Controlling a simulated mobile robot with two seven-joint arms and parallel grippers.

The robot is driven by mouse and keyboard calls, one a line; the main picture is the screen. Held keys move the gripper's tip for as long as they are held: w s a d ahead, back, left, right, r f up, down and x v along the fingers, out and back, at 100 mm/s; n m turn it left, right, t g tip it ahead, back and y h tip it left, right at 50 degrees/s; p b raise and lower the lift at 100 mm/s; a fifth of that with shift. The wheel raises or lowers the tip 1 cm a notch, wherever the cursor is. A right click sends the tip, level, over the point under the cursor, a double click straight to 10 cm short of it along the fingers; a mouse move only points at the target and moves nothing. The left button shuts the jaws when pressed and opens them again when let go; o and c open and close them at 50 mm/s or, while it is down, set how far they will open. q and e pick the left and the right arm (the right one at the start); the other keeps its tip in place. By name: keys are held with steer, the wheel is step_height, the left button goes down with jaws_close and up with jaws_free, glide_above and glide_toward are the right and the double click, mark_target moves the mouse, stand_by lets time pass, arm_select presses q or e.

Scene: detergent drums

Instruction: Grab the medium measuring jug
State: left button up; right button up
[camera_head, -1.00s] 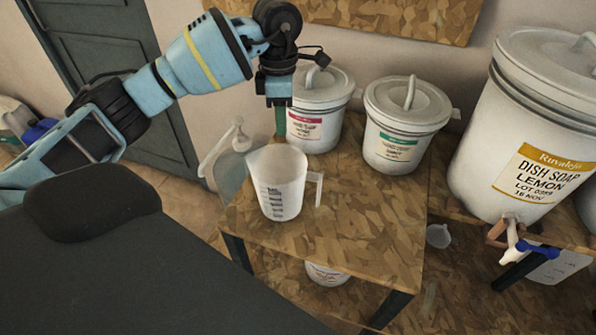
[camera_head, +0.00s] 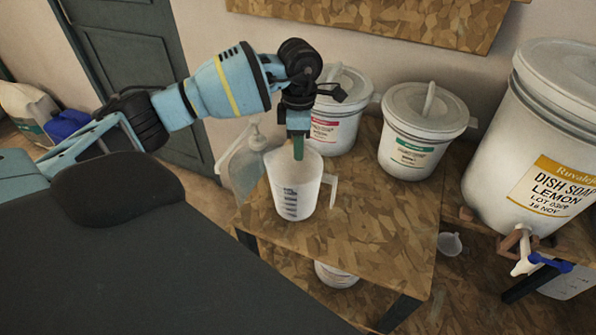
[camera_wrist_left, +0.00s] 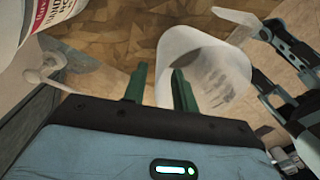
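A translucent white measuring jug (camera_head: 291,195) with dark scale marks stands upright on the wooden table, its handle to the right. In the left wrist view the jug (camera_wrist_left: 215,75) lies beside and behind the right finger. My left gripper (camera_head: 298,150) is over the jug's mouth in the head view, fingers pointing down. In the wrist view its green fingers (camera_wrist_left: 158,88) are apart, with the jug's near wall edge showing between them. Whether a finger touches the wall I cannot tell. My right gripper is not clearly seen.
Two lidded white drums, one with a red label (camera_head: 335,110) and one with a green label (camera_head: 415,135), stand behind. A large dish soap drum (camera_head: 530,150) is at right. A small cup (camera_head: 450,244) lies lower right. The table's front right is clear.

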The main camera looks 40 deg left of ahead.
arm_select(q)
steer(key=shift+f, duration=0.6)
jaws_close()
steer(key=shift+r, duration=0.15)
